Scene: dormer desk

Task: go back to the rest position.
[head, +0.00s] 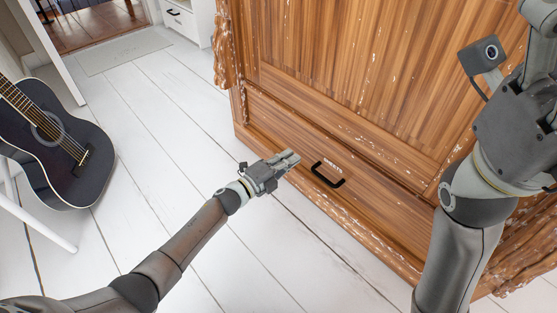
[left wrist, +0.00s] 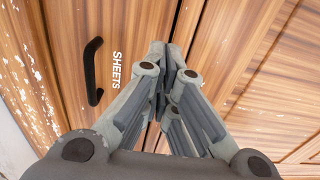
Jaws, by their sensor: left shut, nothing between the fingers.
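My left gripper (head: 289,159) is shut and empty, just left of the black drawer handle in the head view. In the left wrist view its fingertips (left wrist: 170,62) are together in front of the drawer front. My right arm stands at the right of the head view, with its wrist and camera (head: 487,52) raised before the wardrobe; its fingertips are outside the frame.
A wooden wardrobe (head: 340,85) fills the right. Its bottom drawer (left wrist: 60,60), labelled SHEETS, looks closed and has a black handle (head: 328,175). A dark guitar (head: 50,140) stands at left. White plank floor (head: 150,130) lies clear between them.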

